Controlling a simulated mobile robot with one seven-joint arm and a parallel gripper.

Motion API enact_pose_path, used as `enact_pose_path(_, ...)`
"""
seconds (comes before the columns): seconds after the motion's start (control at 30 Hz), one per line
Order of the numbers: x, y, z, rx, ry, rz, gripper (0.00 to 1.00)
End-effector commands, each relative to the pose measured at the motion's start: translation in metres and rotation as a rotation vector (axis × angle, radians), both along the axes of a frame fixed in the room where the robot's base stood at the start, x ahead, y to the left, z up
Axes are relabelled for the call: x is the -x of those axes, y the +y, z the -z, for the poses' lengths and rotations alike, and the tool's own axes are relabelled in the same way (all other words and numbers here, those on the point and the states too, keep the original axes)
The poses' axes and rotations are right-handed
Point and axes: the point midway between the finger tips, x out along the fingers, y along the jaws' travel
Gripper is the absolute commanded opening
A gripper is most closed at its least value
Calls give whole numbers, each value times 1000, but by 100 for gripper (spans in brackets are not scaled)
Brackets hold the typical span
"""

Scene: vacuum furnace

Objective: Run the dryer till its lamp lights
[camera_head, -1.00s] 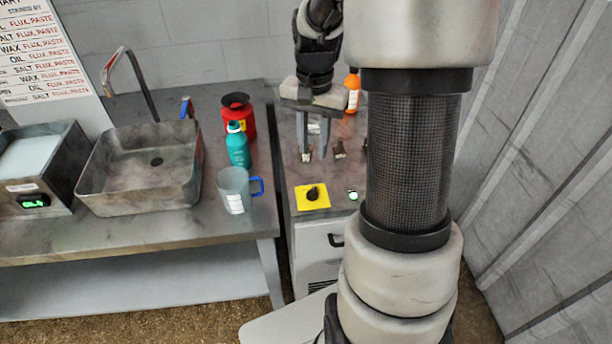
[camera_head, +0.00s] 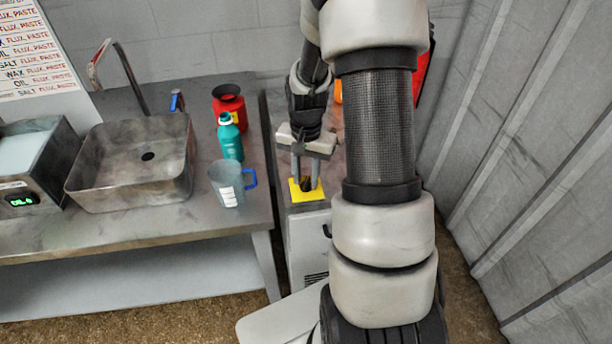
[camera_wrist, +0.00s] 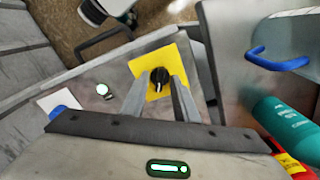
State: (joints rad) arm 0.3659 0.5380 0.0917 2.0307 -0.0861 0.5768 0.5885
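A black rotary knob (camera_wrist: 160,78) sits on a yellow plate (camera_wrist: 143,68) on top of a grey cabinet (camera_head: 308,238), which seems to be the dryer. A small round pale light with a greenish rim, seemingly the lamp (camera_wrist: 102,90), is beside the plate in the wrist view. I cannot tell if it is lit; my arm hides it in the head view. My gripper (camera_head: 306,181) points down over the plate. In the wrist view, my gripper (camera_wrist: 159,84) has its fingers apart, one on each side of the knob. Contact with the knob is not clear.
Left of the cabinet, a metal bench holds a clear jug with a blue handle (camera_head: 227,184), a teal bottle (camera_head: 230,140), a red container (camera_head: 230,108), a metal basin (camera_head: 135,160) and a box with a green display (camera_head: 22,199). A corrugated wall (camera_head: 530,130) stands right.

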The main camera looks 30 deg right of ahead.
Motion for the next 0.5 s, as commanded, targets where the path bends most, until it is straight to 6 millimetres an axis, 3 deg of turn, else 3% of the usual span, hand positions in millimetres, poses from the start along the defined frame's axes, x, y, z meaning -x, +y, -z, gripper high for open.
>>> enact_pose_path(0.1,0,0,0,0,0,0,27)
enact_pose_path(0.27,0,0,0,0,0,0,0)
enact_pose_path(0.5,0,0,-1,0,0,-5,0)
